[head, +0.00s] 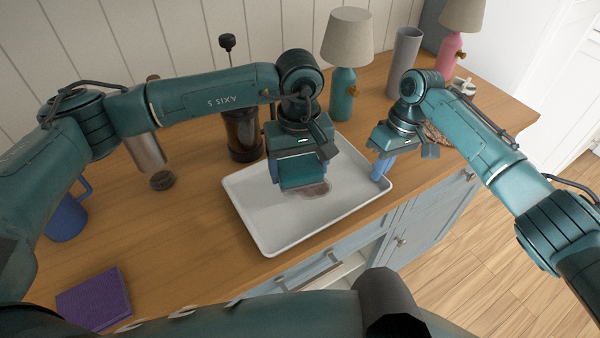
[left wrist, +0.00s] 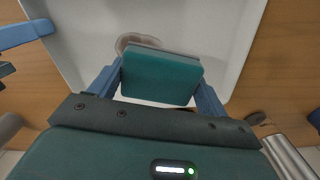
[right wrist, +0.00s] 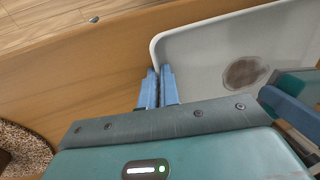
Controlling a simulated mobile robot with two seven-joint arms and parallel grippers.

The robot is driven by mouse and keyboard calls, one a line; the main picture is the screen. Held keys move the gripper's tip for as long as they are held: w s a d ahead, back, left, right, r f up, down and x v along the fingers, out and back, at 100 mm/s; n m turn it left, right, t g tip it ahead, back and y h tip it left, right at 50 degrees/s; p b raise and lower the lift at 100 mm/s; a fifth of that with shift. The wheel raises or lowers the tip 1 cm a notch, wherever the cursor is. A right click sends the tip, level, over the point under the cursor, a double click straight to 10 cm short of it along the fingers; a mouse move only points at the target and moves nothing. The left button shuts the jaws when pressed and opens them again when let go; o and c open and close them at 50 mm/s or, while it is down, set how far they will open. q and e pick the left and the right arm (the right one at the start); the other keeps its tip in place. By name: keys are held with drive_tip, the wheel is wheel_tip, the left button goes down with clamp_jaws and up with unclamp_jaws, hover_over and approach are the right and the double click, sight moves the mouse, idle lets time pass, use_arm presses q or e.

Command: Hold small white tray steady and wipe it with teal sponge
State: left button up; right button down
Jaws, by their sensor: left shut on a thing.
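The small white tray (head: 275,229) lies flat on the wooden counter, with a brown stain (head: 318,189) on its floor. The stain also shows in the right wrist view (right wrist: 243,72). My left gripper (head: 302,172) is over the tray, its two blue fingers shut on the teal sponge (left wrist: 160,78). The sponge is beside the stain and covers part of it in the left wrist view; whether it touches the tray floor is hard to tell. My right gripper (head: 381,171) is at the tray's right end, its fingers (right wrist: 159,88) close together with the rim between them.
A coffee press (head: 242,135) stands behind the tray. A teal lamp (head: 343,95), a grey cylinder (head: 404,62) and a pink lamp (head: 449,48) stand further back. A blue mug (head: 68,215) and purple book (head: 94,299) are at left. The counter's front edge is close to the tray.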

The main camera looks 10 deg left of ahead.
sight(299, 166)
use_arm(q)
drive_tip(key=shift+r, duration=1.7)
